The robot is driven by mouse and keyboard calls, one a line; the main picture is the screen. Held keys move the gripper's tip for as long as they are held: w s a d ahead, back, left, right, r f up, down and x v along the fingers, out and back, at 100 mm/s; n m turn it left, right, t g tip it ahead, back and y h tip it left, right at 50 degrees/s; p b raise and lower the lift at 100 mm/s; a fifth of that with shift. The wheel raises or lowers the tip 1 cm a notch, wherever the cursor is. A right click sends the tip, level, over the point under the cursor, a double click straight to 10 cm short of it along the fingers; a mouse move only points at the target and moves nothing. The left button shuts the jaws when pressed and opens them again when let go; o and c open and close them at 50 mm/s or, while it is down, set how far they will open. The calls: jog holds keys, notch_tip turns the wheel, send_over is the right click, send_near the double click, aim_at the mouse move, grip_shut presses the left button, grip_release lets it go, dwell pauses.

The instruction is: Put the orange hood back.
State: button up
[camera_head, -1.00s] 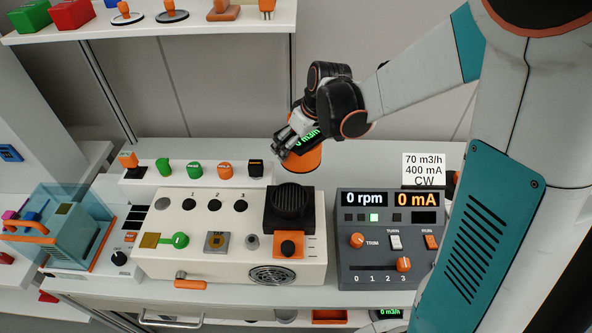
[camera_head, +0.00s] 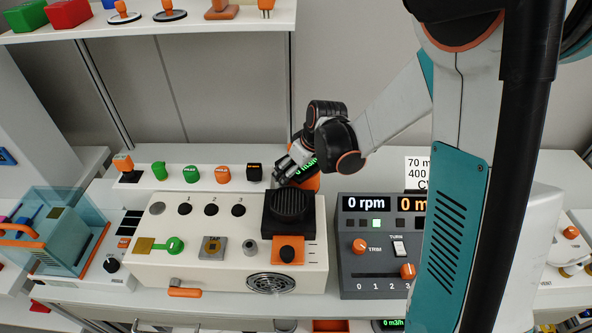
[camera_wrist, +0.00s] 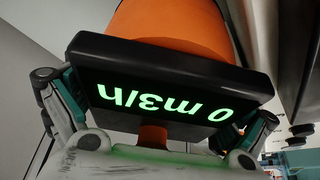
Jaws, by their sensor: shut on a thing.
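The orange hood (camera_head: 311,182) is in my gripper (camera_head: 288,170), just above or behind the black round grille (camera_head: 291,203) on the cream unit in the head view. The hood carries a dark panel reading "0 m3/h" (camera_head: 307,168). In the wrist view the orange hood (camera_wrist: 180,25) fills the top, with its black display panel (camera_wrist: 170,88) upside down in front of it. My gripper's fingers (camera_wrist: 152,128) stand at either side of a short orange stem below the panel. The hood's lower rim is hidden, and I cannot tell whether it touches the grille.
A grey control box (camera_head: 372,245) reading "0 rpm" stands close to the right of the cream unit (camera_head: 160,256). A strip of coloured knobs (camera_head: 206,173) runs behind the unit. A clear blue box (camera_head: 66,235) stands at the left. A shelf (camera_head: 150,24) holds items above.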

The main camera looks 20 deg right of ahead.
jog(key=shift+f+b, duration=0.35)
jog(key=shift+f, duration=0.05)
jog(key=shift+f, duration=0.2)
jog(key=o, duration=1.1)
jog(key=shift+c, duration=0.2)
